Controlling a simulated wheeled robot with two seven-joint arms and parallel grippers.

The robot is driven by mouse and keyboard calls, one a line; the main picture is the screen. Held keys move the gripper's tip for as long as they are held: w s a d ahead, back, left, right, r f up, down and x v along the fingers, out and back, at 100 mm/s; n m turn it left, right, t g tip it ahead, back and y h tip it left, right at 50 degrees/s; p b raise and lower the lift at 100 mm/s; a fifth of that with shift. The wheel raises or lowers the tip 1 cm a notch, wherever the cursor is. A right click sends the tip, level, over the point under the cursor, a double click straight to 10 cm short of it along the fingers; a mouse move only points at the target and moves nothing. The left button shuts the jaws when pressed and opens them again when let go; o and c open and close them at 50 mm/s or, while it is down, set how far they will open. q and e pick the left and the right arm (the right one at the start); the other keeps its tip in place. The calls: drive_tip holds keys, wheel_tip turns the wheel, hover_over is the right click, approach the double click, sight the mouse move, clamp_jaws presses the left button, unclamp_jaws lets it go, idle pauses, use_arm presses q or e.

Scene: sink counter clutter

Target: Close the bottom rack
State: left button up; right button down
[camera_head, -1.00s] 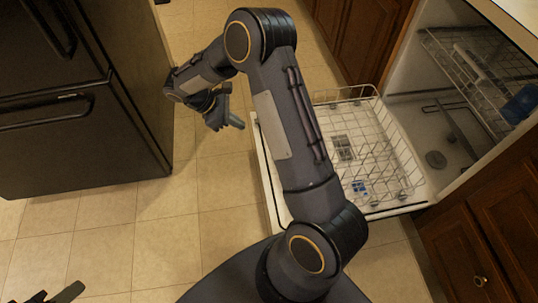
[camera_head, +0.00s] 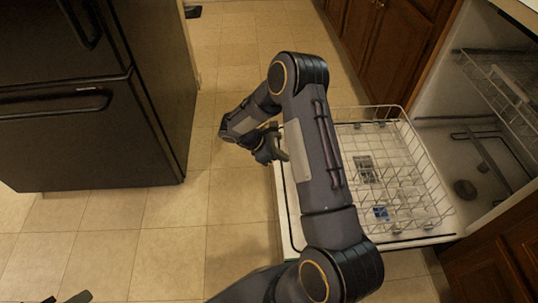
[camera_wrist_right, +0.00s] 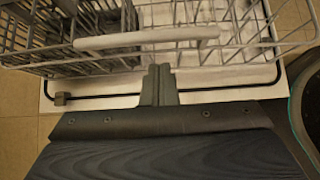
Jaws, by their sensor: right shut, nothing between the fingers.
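The bottom rack (camera_head: 425,165) is a white wire basket, pulled out of the dishwasher over its lowered door (camera_head: 292,205). My right arm crosses in front and hides part of its near left side. My right gripper (camera_head: 281,154) is shut and empty at the rack's outer left end. In the right wrist view the shut fingertips (camera_wrist_right: 158,72) point at the rack's pale front bar (camera_wrist_right: 145,39), just short of it or touching; I cannot tell which. Only dark tips of what looks like my left gripper (camera_head: 72,297) show at the bottom left edge.
An upper rack (camera_head: 500,90) sits inside the dishwasher cavity (camera_head: 440,95). A blue item (camera_head: 381,213) lies in the bottom rack. A black fridge (camera_head: 90,130) stands at the left. Wooden cabinets (camera_head: 385,40) flank the dishwasher. The tiled floor (camera_head: 175,240) between is clear.

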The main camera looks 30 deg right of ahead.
use_arm(q)
drive_tip(key=shift+f, duration=0.3)
use_arm(e)
drive_tip(key=shift+s+d, duration=0.5)
drive_tip(key=shift+d, duration=0.35)
drive_tip(key=shift+d, duration=0.1)
